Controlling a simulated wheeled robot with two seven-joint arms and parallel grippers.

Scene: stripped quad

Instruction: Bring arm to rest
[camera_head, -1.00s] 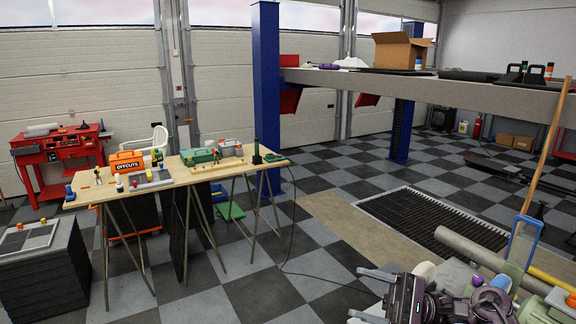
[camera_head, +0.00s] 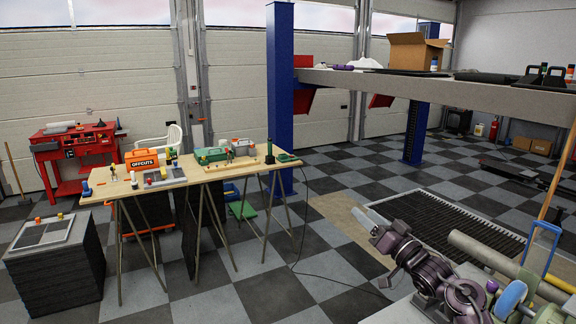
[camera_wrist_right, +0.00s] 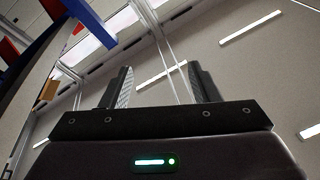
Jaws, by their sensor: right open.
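My right arm, purple and dark, rises at the lower right of the head view. Its gripper (camera_head: 367,217) is raised above the floor, its pale fingers apart and pointing up and to the left. In the right wrist view the two dark fingers (camera_wrist_right: 158,88) stand apart with nothing between them; behind them are wall, ceiling lights and a blue post. My left gripper is not in view.
A wooden trestle table (camera_head: 199,173) holds an orange OFFCUTS box (camera_head: 141,160) and a green case (camera_head: 211,155). A blue lift post (camera_head: 280,95) stands behind it. A cluttered surface (camera_head: 395,307) lies below my right arm.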

